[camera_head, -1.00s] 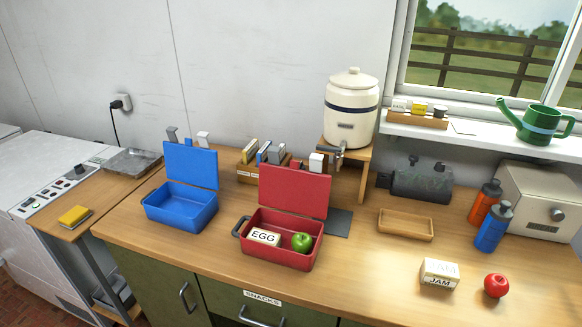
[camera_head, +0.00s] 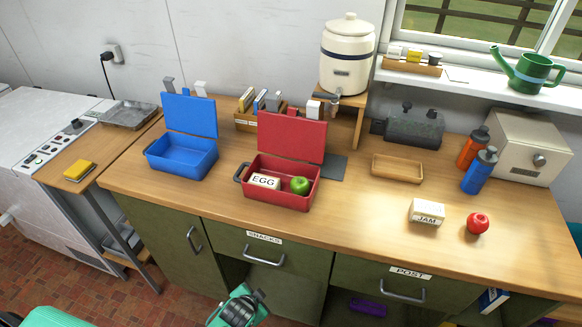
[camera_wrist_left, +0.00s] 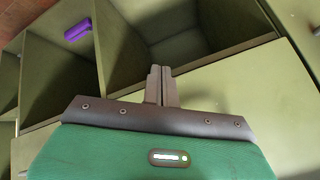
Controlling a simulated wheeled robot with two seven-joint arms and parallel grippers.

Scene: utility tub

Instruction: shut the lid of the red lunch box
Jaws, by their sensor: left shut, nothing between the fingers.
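The red lunch box (camera_head: 281,194) stands on the wooden counter with its lid (camera_head: 291,138) open, standing up at the back edge and leaning slightly. Inside the box are a white carton marked EGG (camera_head: 264,181) and a green apple (camera_head: 300,185). My left gripper (camera_head: 259,294) is low in front of the green cabinets, below the counter and well apart from the box. In the left wrist view its fingers (camera_wrist_left: 160,75) are together with nothing between them. My right gripper is not in view.
An open blue lunch box (camera_head: 182,160) stands to the left. A JAM carton (camera_head: 426,212), a red apple (camera_head: 478,223) and an empty wooden tray (camera_head: 397,168) are to the right. A beige dispenser (camera_head: 347,60) stands behind. The counter in front of the red box is clear.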

